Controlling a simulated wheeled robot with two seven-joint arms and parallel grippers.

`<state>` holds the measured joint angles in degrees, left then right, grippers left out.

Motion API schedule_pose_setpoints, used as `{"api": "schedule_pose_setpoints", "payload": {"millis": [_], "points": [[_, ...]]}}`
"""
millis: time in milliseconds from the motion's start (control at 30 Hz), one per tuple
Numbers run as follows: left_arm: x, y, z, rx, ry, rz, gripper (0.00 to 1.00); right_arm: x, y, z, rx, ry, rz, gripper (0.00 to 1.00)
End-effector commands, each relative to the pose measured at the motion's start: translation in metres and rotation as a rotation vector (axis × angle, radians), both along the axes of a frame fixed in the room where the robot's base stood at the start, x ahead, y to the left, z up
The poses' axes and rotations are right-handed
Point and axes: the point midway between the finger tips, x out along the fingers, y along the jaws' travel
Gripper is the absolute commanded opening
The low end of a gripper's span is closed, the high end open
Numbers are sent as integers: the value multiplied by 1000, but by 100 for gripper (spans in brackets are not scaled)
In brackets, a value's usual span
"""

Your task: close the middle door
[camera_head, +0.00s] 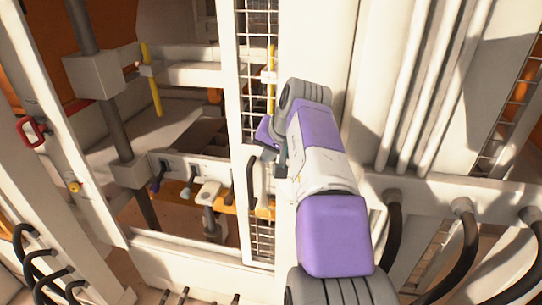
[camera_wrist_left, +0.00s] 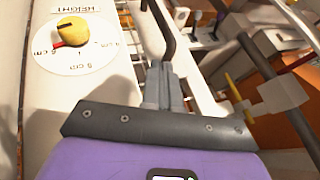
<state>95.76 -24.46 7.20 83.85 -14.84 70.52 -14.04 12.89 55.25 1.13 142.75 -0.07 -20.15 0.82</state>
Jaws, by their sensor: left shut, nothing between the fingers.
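The middle door appears to be the narrow white-framed mesh panel (camera_head: 231,75) in the head view. It stands at a steep angle to me, and the press interior shows openly to its left. A black bar handle (camera_head: 251,184) is on its lower part; a black curved bar also shows in the left wrist view (camera_wrist_left: 166,32), just beyond my fingers. My left gripper (camera_head: 272,152) is shut and empty close to the panel, partly hidden by its own wrist. In the wrist view its fingertips (camera_wrist_left: 165,72) are near the bar; I cannot tell whether they touch. My right gripper is not in view.
A dial with a yellow knob (camera_wrist_left: 73,32), marked HEIGHT, is on a white panel beside my left gripper. Inside the press are a dark column (camera_head: 118,128), a yellow rod (camera_head: 152,92) and several levers. White pillars and black hoses (camera_head: 465,245) crowd the right.

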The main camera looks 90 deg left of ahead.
Motion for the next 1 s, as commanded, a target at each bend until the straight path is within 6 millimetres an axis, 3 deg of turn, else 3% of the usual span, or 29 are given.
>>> {"api": "schedule_pose_setpoints", "payload": {"millis": [200, 400, 1000], "points": [[-14, 21, -38, -4, 2, 7, 0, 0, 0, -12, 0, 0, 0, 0], [-20, 33, -56, -1, 1, 4, 0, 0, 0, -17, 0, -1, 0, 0], [-19, 39, -61, -1, 1, -3, 0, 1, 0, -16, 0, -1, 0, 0]]}}
